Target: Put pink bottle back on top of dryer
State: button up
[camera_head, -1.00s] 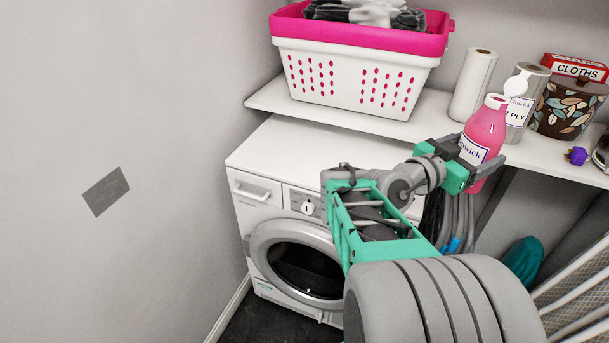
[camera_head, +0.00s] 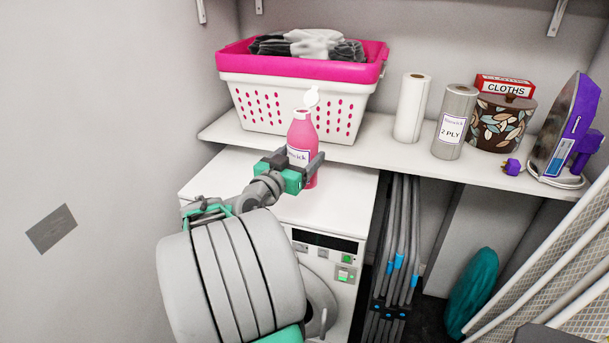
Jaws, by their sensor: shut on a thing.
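The pink bottle (camera_head: 302,133) is upright, with a white flip cap standing open and a white label. My gripper (camera_head: 301,172) is shut around the bottle's lower body. The white dryer (camera_head: 335,205) stands below the shelf, and its flat top shows to the left and right of the bottle. The bottle appears over the dryer's top, in front of the shelf edge. I cannot tell whether its base touches the top. My arm hides much of the dryer's front and door.
A shelf (camera_head: 385,152) above the dryer holds a pink and white laundry basket (camera_head: 297,100), paper rolls (camera_head: 411,108), a patterned pot (camera_head: 500,122) and an iron (camera_head: 566,130). Folded grey racks (camera_head: 397,250) stand right of the dryer. The dryer top is otherwise clear.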

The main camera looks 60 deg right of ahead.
jog(key=shift+w+d+f, duration=0.25)
jog(key=shift+d+f, duration=0.85)
jog(key=shift+f, duration=0.5)
jog(key=shift+w+d+f, duration=0.25)
jog(key=shift+d+f, duration=0.8)
jog(key=shift+f, duration=0.5)
jog(key=shift+w+d+f, duration=0.25)
jog(key=shift+d+f, duration=0.85)
jog(key=shift+f, duration=0.5)
jog(key=shift+f, duration=0.2)
jog(key=o, duration=2.1)
